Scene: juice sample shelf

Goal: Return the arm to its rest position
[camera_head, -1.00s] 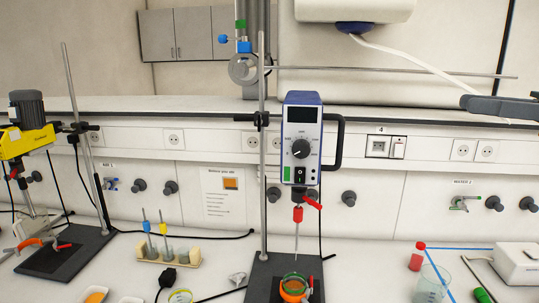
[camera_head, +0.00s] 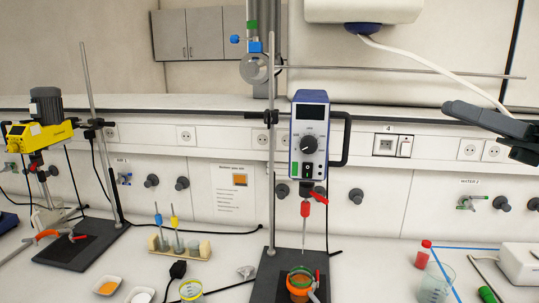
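My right gripper (camera_head: 478,122) is a dark grey shape at the right edge, raised in front of the back wall and well above the bench. Only part of it shows, and I cannot tell whether its fingers are apart or together. I see nothing held in it. The rest of that arm is out of the picture. My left gripper is not in view.
An overhead stirrer (camera_head: 309,140) on a stand is in the middle, above an orange-filled vessel (camera_head: 299,284). A yellow stirrer (camera_head: 38,136) stands at left. A beaker (camera_head: 434,284), a red-capped bottle (camera_head: 423,254) and a white device (camera_head: 520,262) are at lower right.

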